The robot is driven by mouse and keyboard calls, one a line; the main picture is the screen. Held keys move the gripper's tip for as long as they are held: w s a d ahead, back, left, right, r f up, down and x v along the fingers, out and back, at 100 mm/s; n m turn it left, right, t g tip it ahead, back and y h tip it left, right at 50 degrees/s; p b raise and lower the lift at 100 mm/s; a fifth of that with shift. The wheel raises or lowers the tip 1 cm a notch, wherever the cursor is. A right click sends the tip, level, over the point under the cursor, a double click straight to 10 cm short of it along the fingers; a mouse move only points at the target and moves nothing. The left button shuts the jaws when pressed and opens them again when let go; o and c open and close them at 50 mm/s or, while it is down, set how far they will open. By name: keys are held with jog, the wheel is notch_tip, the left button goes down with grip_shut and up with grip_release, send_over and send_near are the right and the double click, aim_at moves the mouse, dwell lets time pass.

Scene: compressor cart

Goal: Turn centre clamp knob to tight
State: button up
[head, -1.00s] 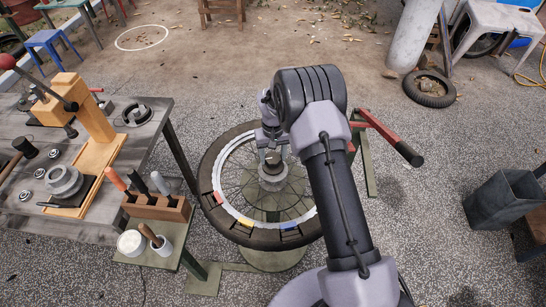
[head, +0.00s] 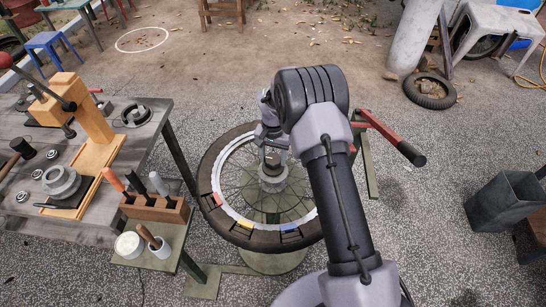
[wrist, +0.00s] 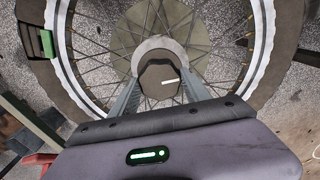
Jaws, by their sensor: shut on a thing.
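The centre clamp knob (wrist: 158,80) is dark with a white line mark, at the hub of the wheel. In the wrist view the mark points right and slightly up. My gripper (wrist: 160,88) is shut on the knob, one finger on each side. In the head view the knob (head: 272,158) shows small below my gripper (head: 273,150), partly hidden by my arm.
A workbench (head: 150,135) with a wooden press and round parts stands at left. A small stand holds a wooden tool block (head: 155,208) and white pots beside the tyre. A grey bin (head: 502,200) stands far right.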

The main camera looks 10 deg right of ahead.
aim_at(273, 159)
dwell(0.3)
jog(key=o, duration=1.4)
notch_tip(273, 159, up, 17)
jog(key=p, duration=0.6)
jog(key=shift+r, duration=0.2)
